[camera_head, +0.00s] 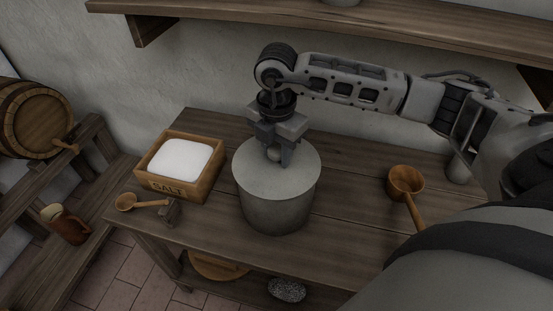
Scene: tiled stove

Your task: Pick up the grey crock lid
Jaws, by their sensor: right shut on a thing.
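The grey crock (277,211) stands upright on the wooden table. Its round grey lid (290,183) lies flat on top and covers the mouth. I cannot make out a gap between lid and crock. My right gripper (275,158) points down over the lid's middle and is shut on the lid's small round knob, which shows partly between the fingers. My left gripper is not in view.
A wooden salt box (167,186) filled with white salt and a wooden spoon (143,203) are left of the crock. A wooden ladle (406,183) lies to the right. A shelf (330,22) hangs above the arm. A barrel (35,118) stands far left.

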